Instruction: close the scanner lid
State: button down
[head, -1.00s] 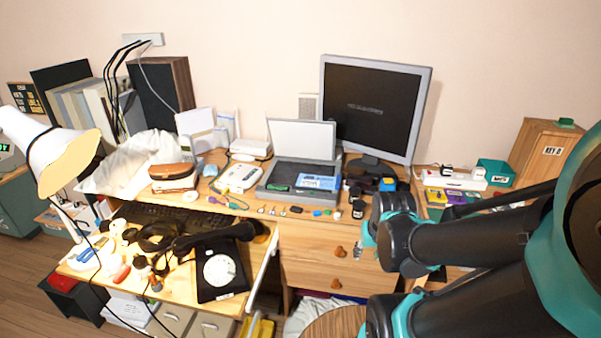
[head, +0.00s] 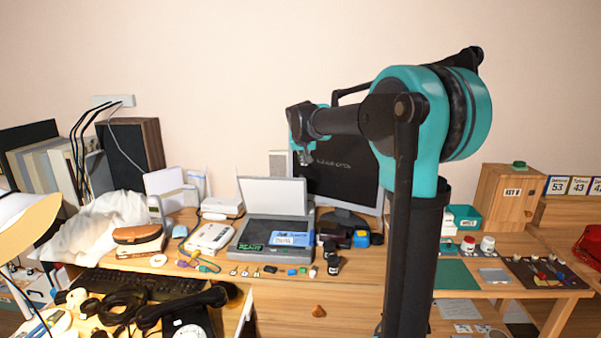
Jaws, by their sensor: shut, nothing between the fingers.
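The scanner (head: 250,238) sits on the desk left of the monitor, a dark grey flatbed with a green item and a blue labelled box on it. Its lid (head: 273,191) stands up open at the back, its white underside facing me. My gripper (head: 305,158) is raised in front of the monitor's left part, to the right of the lid and higher than it, apart from the scanner. The fingers are small in view and look shut and empty.
The monitor (head: 340,180) stands behind my arm. Small items (head: 270,269) line the desk front, with dark bottles (head: 332,258) at the scanner's right. A black dial phone (head: 188,318) lies at the lower left. A wooden cabinet (head: 505,197) stands right.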

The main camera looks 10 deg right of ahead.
jog(key=shift+w+a+x, duration=0.1)
jog(key=shift+a+x, duration=0.2)
jog(key=shift+x, duration=1.15)
jog(key=shift+w+a+x, duration=0.1)
jog(key=shift+a+x, duration=0.15)
jog(key=shift+x, duration=1.2)
jog(key=shift+a+x, duration=0.3)
jog(key=shift+x, duration=1.15)
jog(key=shift+s+t, duration=0.1)
jog(key=shift+t, duration=0.2)
